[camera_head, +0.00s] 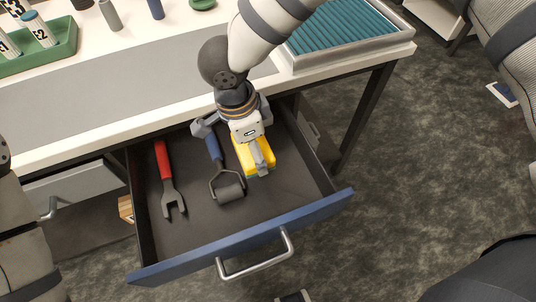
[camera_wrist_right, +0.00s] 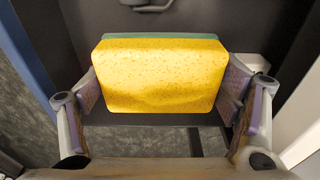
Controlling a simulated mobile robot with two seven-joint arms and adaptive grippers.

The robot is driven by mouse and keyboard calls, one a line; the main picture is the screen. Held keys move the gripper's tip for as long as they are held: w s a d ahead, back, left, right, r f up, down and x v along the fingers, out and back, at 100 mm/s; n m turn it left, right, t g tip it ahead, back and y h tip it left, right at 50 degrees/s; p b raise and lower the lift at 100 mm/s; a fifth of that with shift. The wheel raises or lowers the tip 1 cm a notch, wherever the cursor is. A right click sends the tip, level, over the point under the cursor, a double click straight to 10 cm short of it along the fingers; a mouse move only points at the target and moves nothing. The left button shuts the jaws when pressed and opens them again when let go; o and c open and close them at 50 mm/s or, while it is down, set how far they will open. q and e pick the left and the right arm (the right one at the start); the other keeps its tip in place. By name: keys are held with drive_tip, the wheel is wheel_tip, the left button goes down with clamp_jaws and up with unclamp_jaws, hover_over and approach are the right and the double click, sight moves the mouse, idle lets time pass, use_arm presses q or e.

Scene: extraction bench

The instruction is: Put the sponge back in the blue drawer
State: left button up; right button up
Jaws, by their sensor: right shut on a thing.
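The blue drawer (camera_head: 190,256) is pulled out below the bench, with a blue front and a metal bar handle. My right gripper (camera_head: 236,146) reaches down from the top of the head view to the drawer's back right part. It is shut on the yellow sponge (camera_head: 240,150), which has a thin green layer. In the right wrist view the sponge (camera_wrist_right: 158,78) sits between both finger pads. I cannot tell whether the sponge touches the drawer floor. My left gripper is not in view.
Inside the drawer lie a red-handled fork-like tool (camera_head: 167,183) on the left and a blue-handled roller (camera_head: 228,188) beside the sponge. The bench edge (camera_head: 90,147) is behind. A ribbed teal tray (camera_head: 345,35) and a green rack (camera_head: 45,55) stand on the bench. The drawer's right front floor is clear.

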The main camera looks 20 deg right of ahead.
drive_tip(key=d+f, duration=0.2)
drive_tip(key=w+d+f, duration=0.1)
drive_tip(key=d+f, duration=0.1)
drive_tip(key=f, duration=0.1)
drive_tip(key=shift+w+d+f, duration=0.1)
drive_tip(key=shift+d+f, duration=0.15)
drive_tip(key=f, duration=0.2)
drive_tip(key=f+b, duration=0.1)
drive_tip(key=f, duration=0.1)
drive_tip(key=shift+d, duration=0.3)
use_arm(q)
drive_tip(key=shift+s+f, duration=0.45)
use_arm(e)
drive_tip(key=shift+r, duration=0.2)
drive_tip(key=shift+f, duration=0.1)
drive_tip(key=o, duration=0.7)
drive_tip(key=shift+f, duration=0.1)
drive_tip(key=o, duration=0.4)
drive_tip(key=shift+c, duration=0.2)
drive_tip(key=shift+w, duration=0.1)
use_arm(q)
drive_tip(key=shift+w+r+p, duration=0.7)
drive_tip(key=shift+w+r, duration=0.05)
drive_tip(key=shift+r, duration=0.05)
use_arm(e)
wheel_tip(320, 180, up, 12)
drive_tip(key=a, duration=0.1)
drive_tip(key=shift+a, duration=0.25)
